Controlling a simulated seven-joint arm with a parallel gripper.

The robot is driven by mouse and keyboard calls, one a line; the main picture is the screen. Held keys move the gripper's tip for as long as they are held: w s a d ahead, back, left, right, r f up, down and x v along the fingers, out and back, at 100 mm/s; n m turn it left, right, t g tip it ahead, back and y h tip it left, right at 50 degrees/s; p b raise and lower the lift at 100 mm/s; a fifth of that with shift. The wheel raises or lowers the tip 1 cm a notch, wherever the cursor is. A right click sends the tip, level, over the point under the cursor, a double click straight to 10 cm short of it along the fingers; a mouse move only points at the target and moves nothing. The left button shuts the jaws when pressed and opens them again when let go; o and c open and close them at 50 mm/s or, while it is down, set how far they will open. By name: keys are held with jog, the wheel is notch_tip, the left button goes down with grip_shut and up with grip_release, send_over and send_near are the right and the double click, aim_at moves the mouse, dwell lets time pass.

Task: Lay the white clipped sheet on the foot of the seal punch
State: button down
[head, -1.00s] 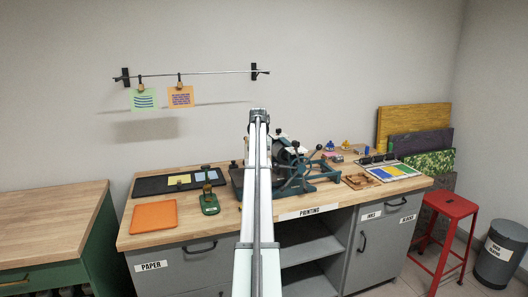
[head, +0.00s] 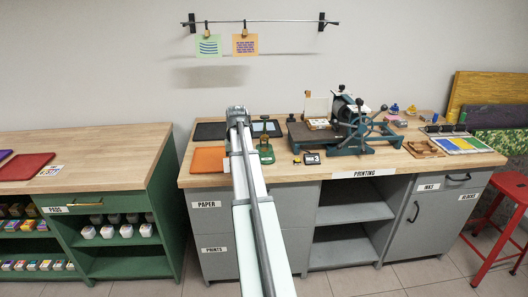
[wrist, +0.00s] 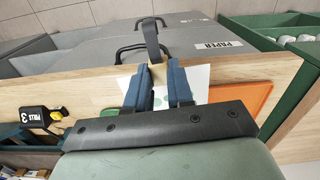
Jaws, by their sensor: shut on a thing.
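My gripper (wrist: 158,88) is shut on the brass-coloured clip (wrist: 157,73) of the white sheet (wrist: 197,80) in the wrist view. The sheet shows beneath and beside the blue fingers, with pale green spots, partly hidden by them. The green seal punch (head: 265,151) stands on the bench in the head view, just right of my arm. In the wrist view a small green patch left of the fingers looks like part of the punch (wrist: 110,113). The rest is hidden by my gripper.
An orange pad (head: 208,160) lies left of my arm, also in the wrist view (wrist: 242,95). A black tray (head: 211,131) lies behind it. A black-and-yellow counter marked 3 (head: 311,158) and a teal press (head: 352,128) stand to the right. The bench front between has some bare wood.

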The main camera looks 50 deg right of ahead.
jog(key=w+a+f+n, duration=0.2)
jog(key=a+n, duration=0.1)
jog(key=a, duration=1.2)
jog(key=w+a+f+n, duration=0.2)
jog(key=a, duration=1.3)
jog(key=w+a+f+n, duration=0.2)
jog(key=w+a+n, duration=0.1)
jog(key=a, duration=1.1)
jog(key=s+d+r+m, duration=0.3)
jog(key=d+r, duration=0.1)
jog(key=d, duration=1.5)
jog(key=s+d+r+m, duration=0.3)
jog(key=s+d+r, duration=0.1)
jog(key=d, duration=1.6)
jog(key=s+d+r+m, duration=0.3)
jog(key=d, duration=1.6)
jog(key=shift+w+d+f, duration=0.1)
jog(key=shift+d+f, duration=0.05)
jog(key=shift+f, duration=4.45)
jog(key=shift+w+d, duration=1.85)
jog(key=shift+w, duration=0.05)
